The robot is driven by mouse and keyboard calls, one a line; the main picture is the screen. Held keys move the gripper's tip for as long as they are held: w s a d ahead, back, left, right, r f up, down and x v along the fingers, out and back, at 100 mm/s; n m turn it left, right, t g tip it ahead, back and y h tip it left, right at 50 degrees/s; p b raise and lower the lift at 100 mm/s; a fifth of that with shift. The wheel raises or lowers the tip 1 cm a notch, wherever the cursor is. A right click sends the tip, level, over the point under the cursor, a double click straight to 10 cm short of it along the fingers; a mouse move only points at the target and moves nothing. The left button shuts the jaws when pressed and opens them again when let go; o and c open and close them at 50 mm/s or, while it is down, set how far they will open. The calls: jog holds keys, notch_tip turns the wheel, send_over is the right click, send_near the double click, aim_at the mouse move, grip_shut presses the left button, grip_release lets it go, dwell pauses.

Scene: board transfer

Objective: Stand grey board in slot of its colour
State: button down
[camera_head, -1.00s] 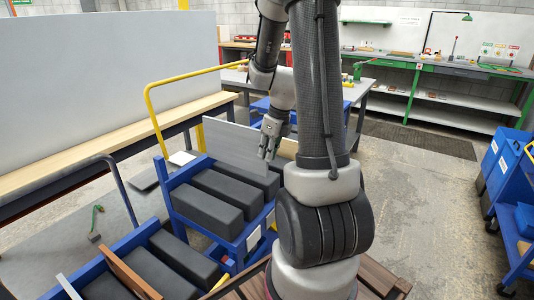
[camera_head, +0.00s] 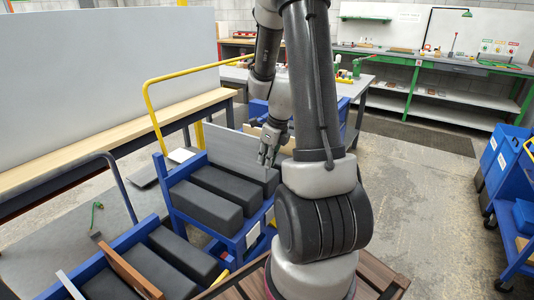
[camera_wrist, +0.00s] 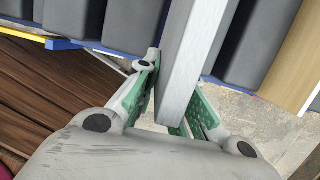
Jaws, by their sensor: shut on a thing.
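The grey board (camera_head: 232,149) stands upright on edge among the dark blocks of the blue rack (camera_head: 239,245). Its lower edge is hidden behind a dark block (camera_head: 228,185), so I cannot tell whether it rests on the slot's bottom. My gripper (camera_head: 267,157) is shut on the board's right end. In the wrist view the board (camera_wrist: 190,65) runs between my green-padded fingers (camera_wrist: 178,118), with dark blocks on both sides. The slot's colour mark cannot be made out.
A tan board (camera_wrist: 293,55) stands beyond a dark block, to the right in the wrist view. A nearer rack holds a brown board (camera_head: 130,272), a thin grey board (camera_head: 69,285) and dark blocks. A yellow rail (camera_head: 152,108) rises at the rack's left.

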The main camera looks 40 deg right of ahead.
aim_at(267, 182)
jog(key=shift+f, duration=4.25)
jog(key=shift+s+f, duration=0.1)
jog(key=shift+f, duration=0.25)
jog(key=c, duration=1.6)
grip_release()
jog(key=shift+s, duration=0.1)
jog(key=shift+o, duration=0.8)
jog(key=shift+f, duration=0.2)
jog(key=shift+w+d+r, duration=0.1)
jog(key=shift+w+r, duration=0.05)
jog(key=shift+w, duration=0.05)
